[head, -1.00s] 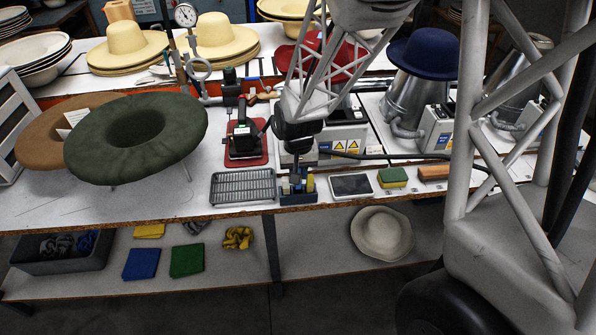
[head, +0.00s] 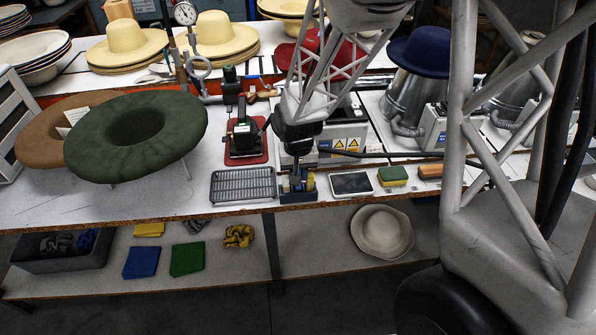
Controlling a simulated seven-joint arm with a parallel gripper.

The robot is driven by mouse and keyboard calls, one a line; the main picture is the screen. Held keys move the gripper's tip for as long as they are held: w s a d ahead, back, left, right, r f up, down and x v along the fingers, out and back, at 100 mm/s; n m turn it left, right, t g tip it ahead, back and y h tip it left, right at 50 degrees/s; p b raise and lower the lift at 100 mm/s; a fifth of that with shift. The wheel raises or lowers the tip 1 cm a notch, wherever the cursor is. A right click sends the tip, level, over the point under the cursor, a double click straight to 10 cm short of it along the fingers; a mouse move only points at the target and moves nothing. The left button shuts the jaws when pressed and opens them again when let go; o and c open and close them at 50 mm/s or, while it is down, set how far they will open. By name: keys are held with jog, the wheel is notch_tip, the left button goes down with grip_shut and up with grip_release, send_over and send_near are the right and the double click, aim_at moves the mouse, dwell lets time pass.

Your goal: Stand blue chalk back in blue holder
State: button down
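The small blue holder (head: 298,196) stands near the front edge of the workbench, between a grey slotted tray and a dark flat pad. Pale yellow chalk (head: 310,182) stands at its right side, and another yellowish piece shows at its left. My gripper (head: 297,182) points down right over the middle of the holder, its tips at or just above the slots. The fingers are small and dark here, so whether they are open or shut is unclear. I cannot make out the blue chalk apart from the blue holder and the gripper.
The grey slotted tray (head: 243,185) lies close on the left, the dark pad (head: 351,184) close on the right. A green and yellow sponge (head: 392,176) lies farther right. A red-based press (head: 246,140) and a box with warning labels (head: 343,135) stand behind.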

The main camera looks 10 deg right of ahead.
jog(key=shift+f, duration=0.95)
dwell(0.6)
jog(key=c, duration=0.9)
grip_release()
jog(key=shift+r, duration=0.2)
jog(key=shift+r, duration=3.6)
